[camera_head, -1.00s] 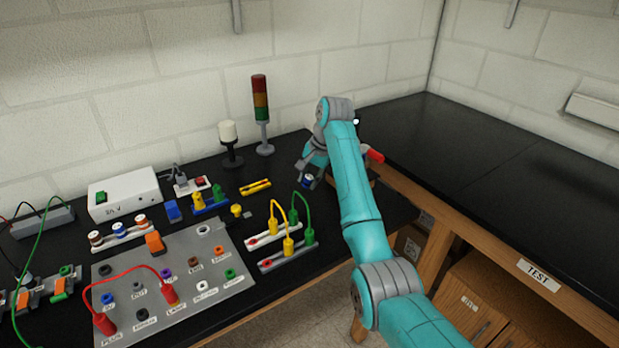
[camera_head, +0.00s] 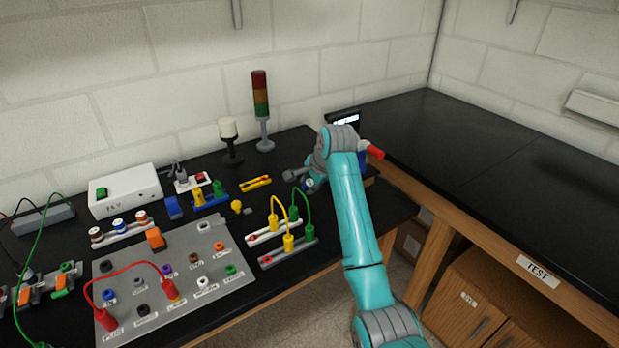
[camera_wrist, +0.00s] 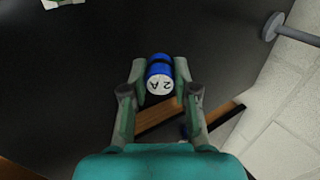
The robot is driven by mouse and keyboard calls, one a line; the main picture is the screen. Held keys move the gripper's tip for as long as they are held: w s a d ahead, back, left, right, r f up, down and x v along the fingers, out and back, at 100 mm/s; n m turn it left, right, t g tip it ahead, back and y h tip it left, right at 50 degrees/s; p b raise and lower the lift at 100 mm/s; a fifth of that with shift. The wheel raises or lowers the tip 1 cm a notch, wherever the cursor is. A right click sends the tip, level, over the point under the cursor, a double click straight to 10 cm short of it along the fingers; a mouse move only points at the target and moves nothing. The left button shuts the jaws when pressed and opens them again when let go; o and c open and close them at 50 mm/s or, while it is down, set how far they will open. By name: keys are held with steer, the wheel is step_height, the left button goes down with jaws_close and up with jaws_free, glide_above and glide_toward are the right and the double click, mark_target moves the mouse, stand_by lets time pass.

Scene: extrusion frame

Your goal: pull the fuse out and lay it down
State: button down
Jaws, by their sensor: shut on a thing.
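The fuse (camera_wrist: 159,86) is a short blue cylinder with a dark middle band and a white end face marked "2 A". In the wrist view it sits between the two fingertips of my gripper (camera_wrist: 160,70), which is shut on it, with the white end facing the camera. Dark bench top shows behind it. In the head view my gripper (camera_head: 309,184) is largely hidden by my arm, and only a little of the blue fuse shows. It is over the right part of the left bench; its exact height is unclear.
A green-and-yellow jumper rail (camera_head: 289,253) lies left of my arm, with a grey socket panel (camera_head: 215,276) further left. A stack light (camera_head: 261,105) stands behind. A dark display (camera_head: 343,119) is behind my arm. The right bench (camera_head: 480,160) is clear.

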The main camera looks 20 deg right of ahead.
steer(key=shift+f, duration=1.35)
steer(key=c, duration=0.8)
jaws_free()
steer(key=shift+r, duration=0.1)
steer(key=v, duration=1.1)
steer(key=shift+s+r, duration=0.2)
steer(key=shift+r, duration=0.15)
steer(key=shift+d, duration=0.15)
